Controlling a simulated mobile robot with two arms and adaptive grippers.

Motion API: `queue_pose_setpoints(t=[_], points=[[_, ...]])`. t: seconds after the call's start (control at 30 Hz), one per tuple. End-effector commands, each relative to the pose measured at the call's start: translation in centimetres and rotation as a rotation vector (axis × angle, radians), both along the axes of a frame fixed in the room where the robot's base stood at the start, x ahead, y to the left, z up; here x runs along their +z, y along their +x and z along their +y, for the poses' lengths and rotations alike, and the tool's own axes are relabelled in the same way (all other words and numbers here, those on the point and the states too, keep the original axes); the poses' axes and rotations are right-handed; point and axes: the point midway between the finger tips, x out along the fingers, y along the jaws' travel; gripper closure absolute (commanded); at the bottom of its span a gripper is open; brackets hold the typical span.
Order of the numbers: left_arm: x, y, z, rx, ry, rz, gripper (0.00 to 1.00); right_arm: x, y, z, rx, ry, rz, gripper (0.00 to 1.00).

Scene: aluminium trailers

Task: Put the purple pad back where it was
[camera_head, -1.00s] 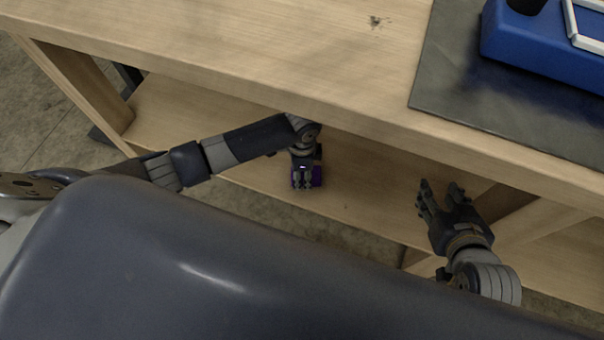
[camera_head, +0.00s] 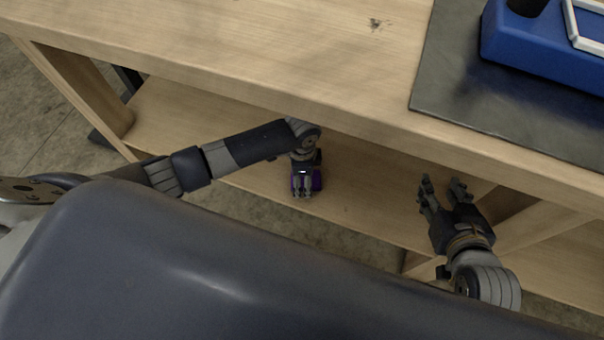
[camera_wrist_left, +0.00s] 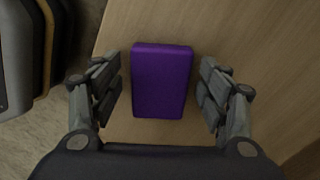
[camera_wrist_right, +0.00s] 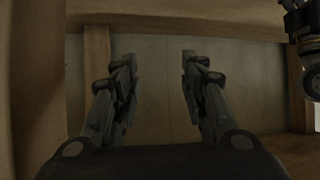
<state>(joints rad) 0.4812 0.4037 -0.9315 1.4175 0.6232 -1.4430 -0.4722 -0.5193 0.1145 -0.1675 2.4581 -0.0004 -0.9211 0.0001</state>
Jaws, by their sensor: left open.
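The purple pad (camera_wrist_left: 161,80) is a small rounded block on the wooden lower shelf. In the left wrist view it lies between the two fingers of my left gripper (camera_wrist_left: 162,88), with a gap on each side. In the head view the pad (camera_head: 317,180) shows only partly, behind my left gripper (camera_head: 303,190), which points down over it. My left gripper is open. My right gripper (camera_head: 441,190) is open and empty near the shelf's right part, and its spread fingers also show in the right wrist view (camera_wrist_right: 158,75).
The wooden workbench top (camera_head: 250,50) overhangs the lower shelf (camera_head: 360,195). A diagonal brace (camera_head: 535,222) stands right of my right gripper. A blue case (camera_head: 540,50) sits on a dark mat (camera_head: 450,85) on the bench top. The shelf between my grippers is clear.

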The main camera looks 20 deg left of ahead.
Motion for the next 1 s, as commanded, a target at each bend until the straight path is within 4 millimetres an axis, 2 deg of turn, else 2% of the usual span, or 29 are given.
queue_pose_setpoints(t=[0.13,0.27,0.5,0.7,0.83,1.0], points=[[0.7,0.0,0.0,0.000,-0.001,-0.001,0.31,-0.2,-0.3,-0.1,-0.001,-0.005,0.023,0.60],[1.9,0.1,0.0,0.001,0.000,-0.002,0.31,-1.7,-2.0,-0.8,-0.008,-0.029,0.127,0.60],[4.6,0.1,0.0,0.000,-0.002,-0.002,0.31,-4.6,-6.5,-2.4,-0.027,-0.082,0.371,0.60],[6.8,0.1,0.0,0.000,-0.001,-0.001,0.31,-6.2,-10.9,-3.8,-0.043,-0.123,0.572,0.60],[9.7,0.1,0.0,0.000,-0.001,-0.004,0.31,-6.0,-13.4,-4.5,-0.051,-0.145,0.680,0.60],[11.7,0.1,0.0,0.000,-0.002,-0.001,0.31,-5.5,-13.5,-4.5,-0.051,-0.146,0.685,0.60]])
